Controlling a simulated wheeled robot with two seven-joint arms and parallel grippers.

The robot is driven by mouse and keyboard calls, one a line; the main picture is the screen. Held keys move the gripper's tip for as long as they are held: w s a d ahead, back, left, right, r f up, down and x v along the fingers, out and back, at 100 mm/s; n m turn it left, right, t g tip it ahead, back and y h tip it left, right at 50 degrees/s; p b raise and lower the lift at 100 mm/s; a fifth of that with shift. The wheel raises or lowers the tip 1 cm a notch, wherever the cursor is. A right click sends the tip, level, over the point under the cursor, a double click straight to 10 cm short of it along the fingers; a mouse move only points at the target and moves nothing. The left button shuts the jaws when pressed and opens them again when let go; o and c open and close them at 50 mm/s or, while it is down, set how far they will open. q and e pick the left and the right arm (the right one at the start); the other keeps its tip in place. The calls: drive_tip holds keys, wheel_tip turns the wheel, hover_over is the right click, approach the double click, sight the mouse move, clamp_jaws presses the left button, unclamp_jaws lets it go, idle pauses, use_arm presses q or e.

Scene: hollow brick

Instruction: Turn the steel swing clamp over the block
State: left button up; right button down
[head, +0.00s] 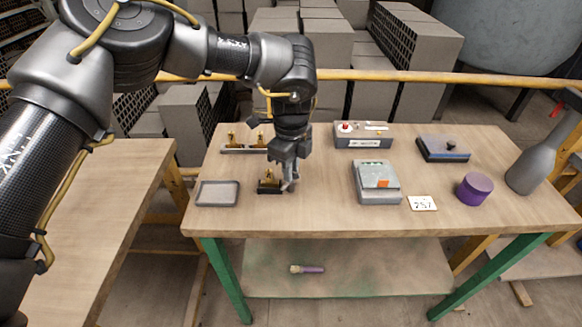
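A small dark block (269,187) with a brass-coloured fitting on top sits on the wooden table, left of the middle and close to the front. My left gripper (289,184) comes down from above, pointing at the table, right beside the block's right end. Its fingers overlap that end in the head view, so I cannot tell whether they touch it or how far apart they are. I cannot make out the steel swing clamp clearly; the gripper may hide it. My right gripper is not in view.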

use_arm(q)
drive_tip(key=shift+c, duration=1.2)
clamp_jaws()
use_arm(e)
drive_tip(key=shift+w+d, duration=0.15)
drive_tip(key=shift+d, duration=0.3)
use_arm(q)
drive_tip(key=shift+m, duration=0.3)
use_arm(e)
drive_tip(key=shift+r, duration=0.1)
use_arm(q)
drive_tip(key=m+p, duration=0.1)
drive_tip(key=m, duration=0.3)
drive_tip(key=shift+m, duration=0.3)
drive_tip(key=m+p, duration=0.1)
drive_tip(key=m, duration=0.3)
drive_tip(key=shift+m, duration=0.3)
drive_tip(key=shift+w+m, duration=0.1)
drive_tip(key=shift+m, duration=0.7)
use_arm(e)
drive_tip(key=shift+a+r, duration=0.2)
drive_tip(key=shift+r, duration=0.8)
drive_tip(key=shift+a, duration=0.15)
